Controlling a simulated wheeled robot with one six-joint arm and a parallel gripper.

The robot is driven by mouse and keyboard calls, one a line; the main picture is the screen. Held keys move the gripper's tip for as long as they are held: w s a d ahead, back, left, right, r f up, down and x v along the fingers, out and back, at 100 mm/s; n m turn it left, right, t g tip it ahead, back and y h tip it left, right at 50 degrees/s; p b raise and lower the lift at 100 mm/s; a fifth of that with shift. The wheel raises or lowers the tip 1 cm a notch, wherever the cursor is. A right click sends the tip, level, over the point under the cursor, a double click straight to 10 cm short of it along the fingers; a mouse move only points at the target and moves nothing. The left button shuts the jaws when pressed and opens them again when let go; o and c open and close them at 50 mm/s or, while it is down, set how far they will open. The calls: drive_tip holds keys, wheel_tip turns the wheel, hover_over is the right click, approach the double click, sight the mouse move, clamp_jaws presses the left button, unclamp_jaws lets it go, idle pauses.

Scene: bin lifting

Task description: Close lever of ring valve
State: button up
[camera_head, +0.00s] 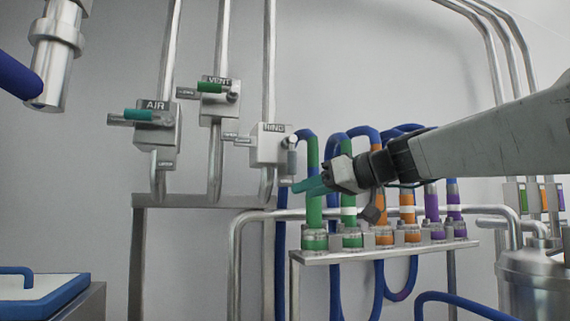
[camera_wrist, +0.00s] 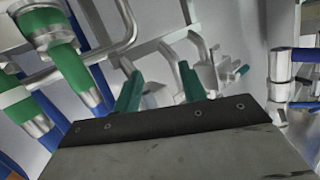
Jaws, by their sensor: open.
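The ring valve (camera_head: 270,146) is a light grey box labelled RING on a vertical pipe, right of the other two valves. My gripper (camera_head: 308,186) has teal fingers and comes in from the right. In the wrist view the gripper (camera_wrist: 160,88) is open, with grey metal showing between the fingers; I cannot tell which part that is.
The AIR valve (camera_head: 157,124) and VENT valve (camera_head: 219,97) have green levers lying sideways. Blue hoses with green, orange and purple bands stand on a metal rack (camera_head: 375,251) beneath my arm.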

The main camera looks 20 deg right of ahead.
sight(296, 157)
drive_tip(key=w+d+r+n+t, duration=0.1)
drive_tip(key=w+d+r+t, duration=0.25)
drive_tip(key=r, duration=0.45)
drive_tip(key=shift+g+y, duration=0.35)
drive_tip(key=shift+y, duration=0.05)
drive_tip(key=x, duration=0.7)
drive_tip(key=shift+w+a, duration=0.2)
drive_tip(key=shift+a, duration=0.05)
clamp_jaws()
